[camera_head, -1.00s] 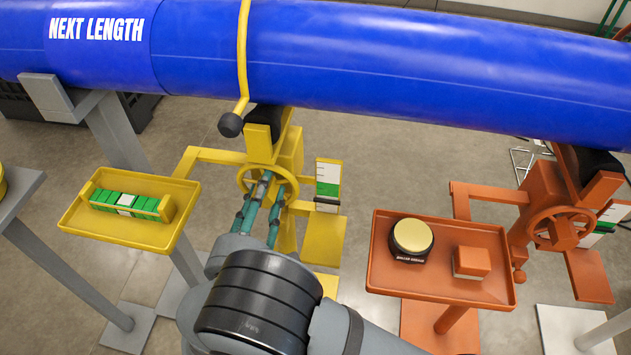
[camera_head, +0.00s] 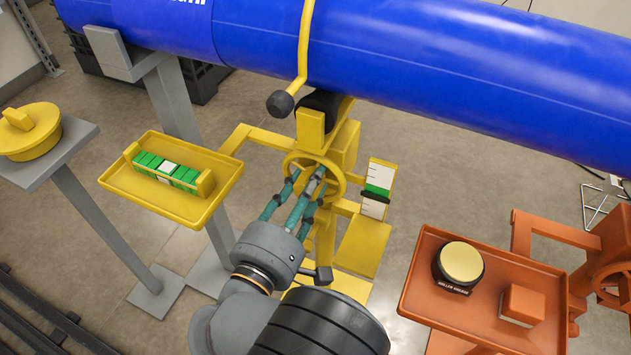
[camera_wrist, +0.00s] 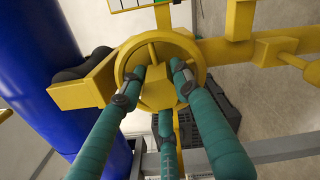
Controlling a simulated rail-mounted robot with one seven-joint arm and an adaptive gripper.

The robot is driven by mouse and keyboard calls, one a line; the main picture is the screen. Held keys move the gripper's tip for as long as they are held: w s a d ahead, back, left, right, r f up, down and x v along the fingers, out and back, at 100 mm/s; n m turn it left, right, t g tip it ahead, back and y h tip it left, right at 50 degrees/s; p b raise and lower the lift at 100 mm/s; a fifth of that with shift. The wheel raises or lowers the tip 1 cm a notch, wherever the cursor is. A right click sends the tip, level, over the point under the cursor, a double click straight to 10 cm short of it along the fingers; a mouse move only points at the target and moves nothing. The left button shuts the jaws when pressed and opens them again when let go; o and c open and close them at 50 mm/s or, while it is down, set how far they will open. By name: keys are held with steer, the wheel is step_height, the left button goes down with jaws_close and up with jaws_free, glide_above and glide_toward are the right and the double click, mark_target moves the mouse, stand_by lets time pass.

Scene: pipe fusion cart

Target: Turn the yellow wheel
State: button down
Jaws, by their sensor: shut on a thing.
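The yellow wheel (camera_head: 340,178) is a spoked ring on the yellow stand, below the blue pipe. In the wrist view the wheel (camera_wrist: 201,66) fills the upper middle, with a blocky hub (camera_wrist: 160,94) at its centre. My gripper (camera_head: 311,180) has three teal fingers that reach inside the rim. In the wrist view my gripper (camera_wrist: 160,82) is shut on the wheel, its fingertips around the hub. The exact contact points are partly hidden by the fingers. A white and green gauge (camera_head: 377,190) stands just right of the wheel.
A yellow tray (camera_head: 205,205) with a green and white level lies left of the wheel. An orange tray (camera_head: 440,318) with a round pot and an orange block stands at right. The blue pipe (camera_head: 430,70) crosses above.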

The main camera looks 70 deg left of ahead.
steer(key=shift+w+r, duration=0.1)
steer(key=shift+w, duration=0.1)
steer(key=c, duration=1.6)
jaws_free()
steer(key=shift+d, duration=0.15)
steer(key=shift+o, duration=0.2)
steer(key=shift+s, duration=0.1)
steer(key=shift+s+d, duration=0.15)
steer(key=shift+s, duration=0.05)
steer(key=v, duration=0.6)
steer(key=shift+s+d, duration=0.2)
steer(key=shift+d, duration=0.15)
